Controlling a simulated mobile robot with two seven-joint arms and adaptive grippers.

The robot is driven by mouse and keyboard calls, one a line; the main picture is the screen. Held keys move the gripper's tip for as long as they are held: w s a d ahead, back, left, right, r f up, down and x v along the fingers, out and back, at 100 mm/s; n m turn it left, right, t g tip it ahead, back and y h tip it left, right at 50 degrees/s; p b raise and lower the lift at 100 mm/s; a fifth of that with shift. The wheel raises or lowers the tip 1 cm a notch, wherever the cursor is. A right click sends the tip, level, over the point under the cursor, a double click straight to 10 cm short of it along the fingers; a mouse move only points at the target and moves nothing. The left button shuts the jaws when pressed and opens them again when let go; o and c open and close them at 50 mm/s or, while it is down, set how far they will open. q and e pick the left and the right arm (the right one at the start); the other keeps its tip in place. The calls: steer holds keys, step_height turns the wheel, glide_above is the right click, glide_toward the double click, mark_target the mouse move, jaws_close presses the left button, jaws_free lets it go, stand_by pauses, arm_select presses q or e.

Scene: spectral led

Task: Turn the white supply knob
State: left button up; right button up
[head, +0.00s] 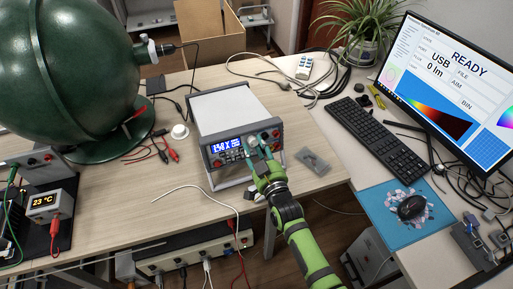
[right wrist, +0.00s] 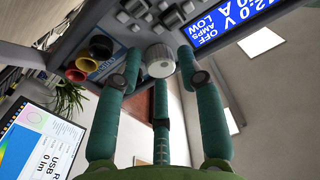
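The power supply (head: 222,107) is a grey-white box with a lit blue display, standing on the wooden table. Its white knob (right wrist: 160,61) shows in the right wrist view on the front panel, beside the display (right wrist: 225,20). In the head view my fingers make the knob hard to pick out. My right gripper (head: 262,148) is at the panel, right of the display. In the right wrist view its green fingers (right wrist: 160,62) are spread, with the knob between their tips. I cannot tell whether any finger touches it. My left gripper is not in view.
Red, yellow and black sockets (right wrist: 100,46) sit beside the knob. A grey plate (head: 312,162) lies right of the supply, and a white round item (head: 180,132) lies left. A large green sphere (head: 65,70) stands at the left. A keyboard (head: 367,135) and monitor (head: 450,85) are right.

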steer(key=shift+s, duration=0.15)
steer(key=v, duration=1.1)
steer(key=shift+s+d, duration=0.15)
steer(key=shift+s, duration=0.25)
stand_by(2.4)
